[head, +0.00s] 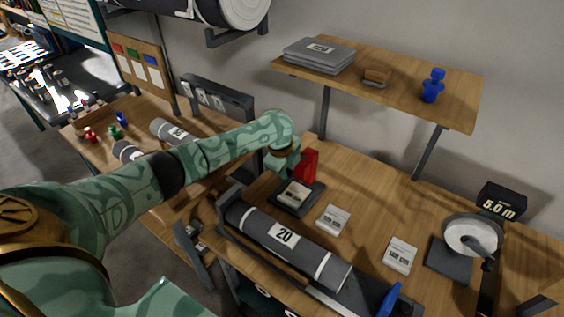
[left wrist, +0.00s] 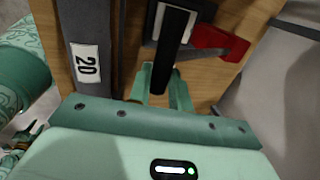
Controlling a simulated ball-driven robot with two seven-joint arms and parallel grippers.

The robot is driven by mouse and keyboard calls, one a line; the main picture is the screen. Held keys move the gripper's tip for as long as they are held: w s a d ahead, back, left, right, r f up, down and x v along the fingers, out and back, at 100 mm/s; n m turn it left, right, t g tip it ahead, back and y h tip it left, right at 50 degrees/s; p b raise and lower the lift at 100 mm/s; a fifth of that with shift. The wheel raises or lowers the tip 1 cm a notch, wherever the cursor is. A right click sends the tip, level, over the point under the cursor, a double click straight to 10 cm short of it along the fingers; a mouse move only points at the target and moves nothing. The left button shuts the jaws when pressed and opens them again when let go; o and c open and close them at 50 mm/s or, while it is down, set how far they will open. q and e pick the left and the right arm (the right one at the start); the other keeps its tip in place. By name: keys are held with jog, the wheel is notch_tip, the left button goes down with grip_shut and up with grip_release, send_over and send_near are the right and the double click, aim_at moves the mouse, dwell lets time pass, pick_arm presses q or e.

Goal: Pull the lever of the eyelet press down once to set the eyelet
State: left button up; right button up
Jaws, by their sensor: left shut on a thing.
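The eyelet press stands on the bench, with a red body (head: 307,165) and a dark base (head: 283,207). A pale card with dark marks (head: 293,193) lies on the base. My left gripper (head: 284,167) is at the press, just left of the red body. In the left wrist view its fingers (left wrist: 161,92) are shut around the end of the black lever (left wrist: 174,42). The red part (left wrist: 213,40) lies right of the lever there. The fingertips and grip are partly hidden in the head view. My right gripper is not in view.
A grey roll marked 20 (head: 285,238) lies in a cradle in front of the press. Two pale cards, one near (head: 332,219) and one farther right (head: 400,255), lie on the bench. A wooden shelf (head: 400,80) overhangs behind. A round-dial measuring device (head: 468,236) stands at the right.

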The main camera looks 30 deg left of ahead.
pick_arm(q)
jog(key=shift+s+f, duration=0.1)
jog(key=shift+f, duration=0.05)
jog(key=shift+s+f, duration=0.25)
jog(key=shift+f, duration=0.55)
jog(key=shift+s+f, duration=0.25)
jog(key=shift+f, duration=0.5)
jog(key=shift+s+f+b, duration=0.15)
jog(key=shift+f+b, duration=0.4)
jog(key=shift+f, duration=0.3)
